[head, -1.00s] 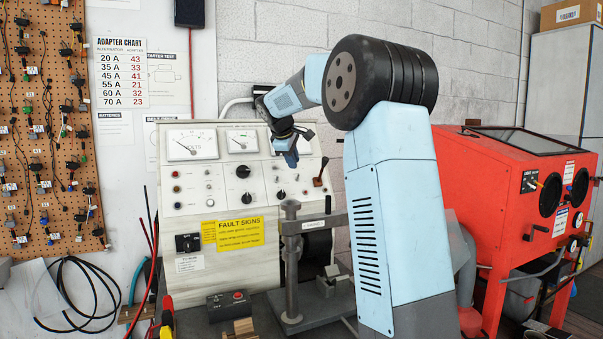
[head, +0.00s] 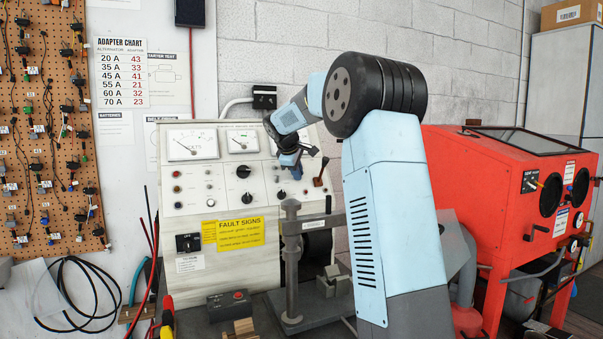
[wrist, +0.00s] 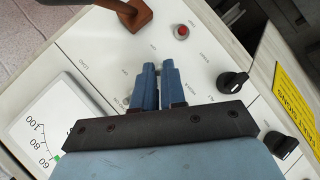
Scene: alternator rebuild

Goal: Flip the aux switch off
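My gripper (head: 296,172) is at the upper right of the sloped white test panel (head: 220,200), by the dark lever (head: 320,178). In the wrist view its two blue fingers (wrist: 160,70) lie side by side with almost no gap, and nothing shows held between them. The fingertips point at the panel between the lever's brown base (wrist: 132,14) and a red round control (wrist: 181,31). I cannot make out the aux switch; the fingers may cover it. I cannot tell whether the fingertips touch the panel.
Black knobs (wrist: 232,82) and a dial gauge (wrist: 48,128) lie near the fingers. A metal stand (head: 291,260) rises in front of the panel. A red cabinet (head: 480,210) stands at the right. A yellow fault signs label (head: 240,233) is on the panel.

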